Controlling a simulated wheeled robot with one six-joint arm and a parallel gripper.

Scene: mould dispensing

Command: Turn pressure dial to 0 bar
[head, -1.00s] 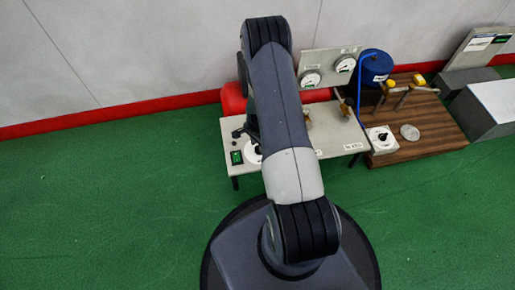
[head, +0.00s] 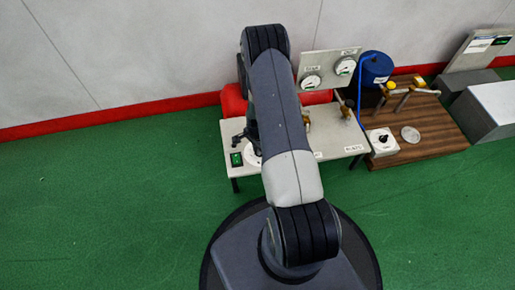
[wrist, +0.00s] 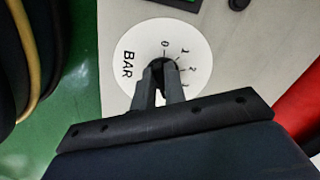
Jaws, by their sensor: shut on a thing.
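The pressure dial (wrist: 135,40) is a white round plate marked BAR, with 0, 1, 2 and a partly hidden further mark around a small dark knob (wrist: 160,64). My gripper (wrist: 160,70) reaches over the dial in the wrist view, and its two fingers are shut on the knob. The fingers cover most of the knob, so I cannot tell which mark it points to. In the head view the dial (head: 251,157) shows as a white patch on the table's left end, partly hidden by my arm. My gripper there (head: 242,138) is a dark shape above it.
A green switch (head: 236,159) lies left of the dial on the light table (head: 335,145). A red tank (head: 234,102) stands behind. Two gauges (head: 311,81) and brass valves (head: 346,112) are to the right. A wooden board (head: 430,140) and blue drum (head: 376,68) stand beyond.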

